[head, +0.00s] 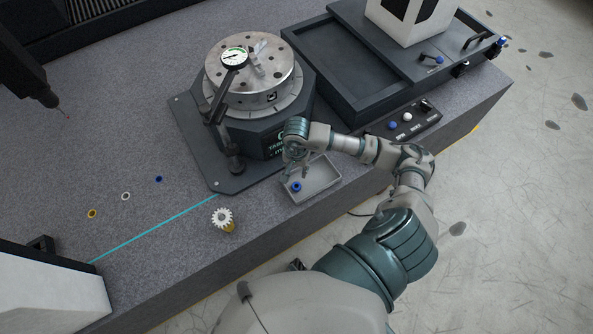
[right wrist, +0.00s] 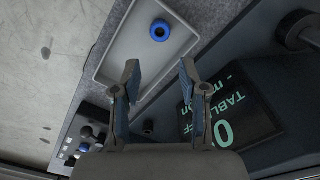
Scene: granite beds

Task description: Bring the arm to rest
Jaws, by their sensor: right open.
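My right arm comes in from the lower right in the head view. My right gripper (head: 296,172) is over the grey tray (head: 322,180). In the right wrist view the right gripper (right wrist: 160,75) is open, with nothing between its fingers. A blue ring (head: 296,187) lies in the tray; the right wrist view shows it too (right wrist: 159,30), beyond the fingertips and apart from them. My left gripper is not in view.
A rotary table (head: 250,85) with a dial gauge (head: 234,58) stands behind the tray. A white gear (head: 222,217) stands left of the tray. Blue (head: 158,179), white (head: 126,196) and yellow (head: 92,213) rings lie at left. A button panel (head: 408,122) is to the right.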

